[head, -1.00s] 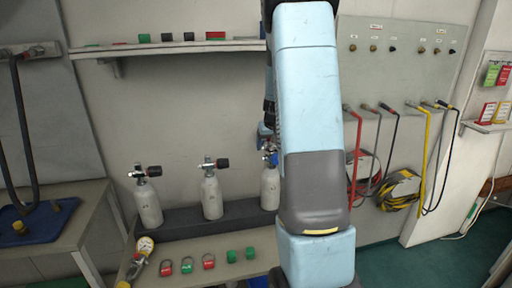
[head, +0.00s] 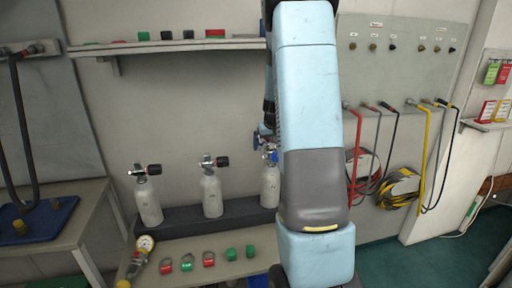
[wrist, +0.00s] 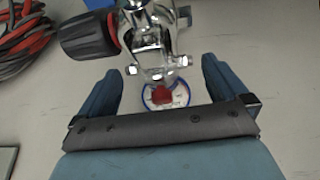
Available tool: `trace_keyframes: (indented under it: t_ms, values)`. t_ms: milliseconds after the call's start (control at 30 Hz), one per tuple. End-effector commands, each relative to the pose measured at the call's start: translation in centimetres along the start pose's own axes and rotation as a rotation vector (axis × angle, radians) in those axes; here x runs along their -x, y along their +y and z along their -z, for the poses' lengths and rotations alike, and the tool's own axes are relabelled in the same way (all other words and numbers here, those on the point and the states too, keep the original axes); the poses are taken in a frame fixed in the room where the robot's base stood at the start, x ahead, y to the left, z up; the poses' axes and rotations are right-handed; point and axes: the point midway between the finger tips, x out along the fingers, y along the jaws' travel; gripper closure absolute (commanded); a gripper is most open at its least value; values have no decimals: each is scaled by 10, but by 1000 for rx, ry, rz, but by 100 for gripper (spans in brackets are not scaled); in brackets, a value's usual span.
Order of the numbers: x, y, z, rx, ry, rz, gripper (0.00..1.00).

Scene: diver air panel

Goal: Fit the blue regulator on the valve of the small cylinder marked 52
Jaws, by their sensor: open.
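A chrome clamp (wrist: 152,62) sits at the valve (wrist: 145,20), which has a black knob (wrist: 88,36). Whether it is tight on the valve I cannot tell. My gripper (wrist: 162,66) is open, its blue fingers on either side and apart from the gauge. In the head view the third small cylinder (head: 270,186) stands partly behind my arm, with blue at its valve. I cannot read its marking.
Two more small cylinders (head: 149,202) (head: 212,196) stand to the left on a dark stand (head: 180,222). Hoses hang on the right wall panel (head: 400,70).

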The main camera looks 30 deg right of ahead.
Motion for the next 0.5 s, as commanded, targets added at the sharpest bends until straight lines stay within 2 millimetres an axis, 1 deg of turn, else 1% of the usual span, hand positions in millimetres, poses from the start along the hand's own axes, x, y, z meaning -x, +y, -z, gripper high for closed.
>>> trace_keyframes:
  t_ms: [133, 267, 367, 500]
  values:
    - [0, 0, -1, 0, -1, 0, 0]
    - [10, 0, 1, 1, 2, 0, 0]
    - [23, -1, 1, 2, 2, 0, 0]
    - [50, -1, 2, 2, 4, 0, 0]
